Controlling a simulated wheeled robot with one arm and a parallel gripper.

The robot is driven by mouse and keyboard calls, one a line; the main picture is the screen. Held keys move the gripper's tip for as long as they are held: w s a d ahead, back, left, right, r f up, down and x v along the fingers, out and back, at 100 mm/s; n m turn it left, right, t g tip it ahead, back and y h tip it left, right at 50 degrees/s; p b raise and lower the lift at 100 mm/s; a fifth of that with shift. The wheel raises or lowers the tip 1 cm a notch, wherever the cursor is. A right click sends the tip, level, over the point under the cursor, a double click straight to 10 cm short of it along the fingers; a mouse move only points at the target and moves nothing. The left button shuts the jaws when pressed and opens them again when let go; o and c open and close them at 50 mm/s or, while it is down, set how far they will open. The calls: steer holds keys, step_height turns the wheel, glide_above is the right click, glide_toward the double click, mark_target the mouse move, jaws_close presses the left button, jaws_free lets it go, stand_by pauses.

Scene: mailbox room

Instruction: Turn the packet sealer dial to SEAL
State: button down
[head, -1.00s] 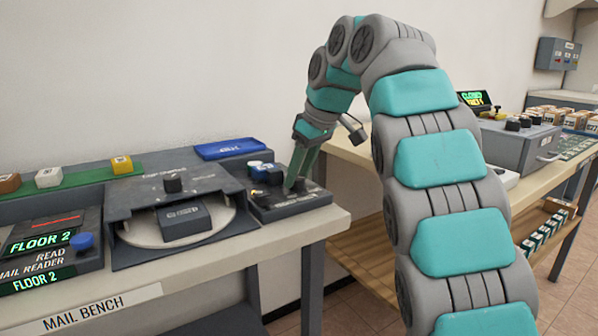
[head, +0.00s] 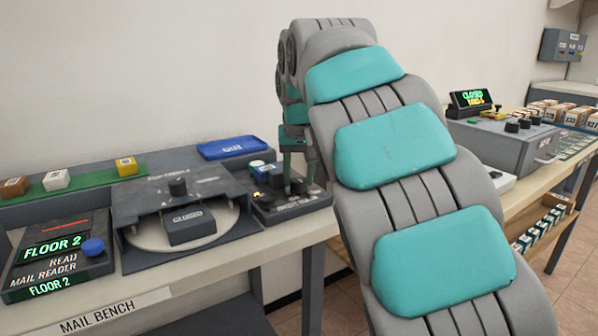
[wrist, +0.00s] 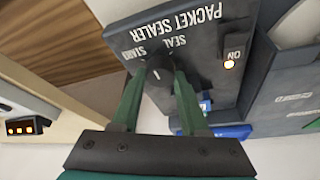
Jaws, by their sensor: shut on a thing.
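The packet sealer (head: 290,208) is a dark box at the right end of the mail bench. It fills the upper part of the wrist view (wrist: 205,35), its lettering upside down. Its round dark dial (wrist: 158,76) has a short pale mark on top; I cannot tell which label it points to. The SEAL label (wrist: 174,41) and another label, partly hidden, lie just beyond the dial. My gripper (wrist: 160,74) is shut on the dial, one green finger on each side. In the head view my gripper (head: 298,186) reaches down onto the sealer from above.
Left of the sealer stands a dark station with a knob (head: 177,187) and a round plate. A blue tray (head: 234,148) lies behind. The mail reader (head: 60,258) shows FLOOR 2. A grey box (head: 505,143) stands right.

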steer(key=shift+m, duration=0.5)
steer(key=shift+c, duration=2.1)
jaws_free()
steer(key=shift+a, duration=0.1)
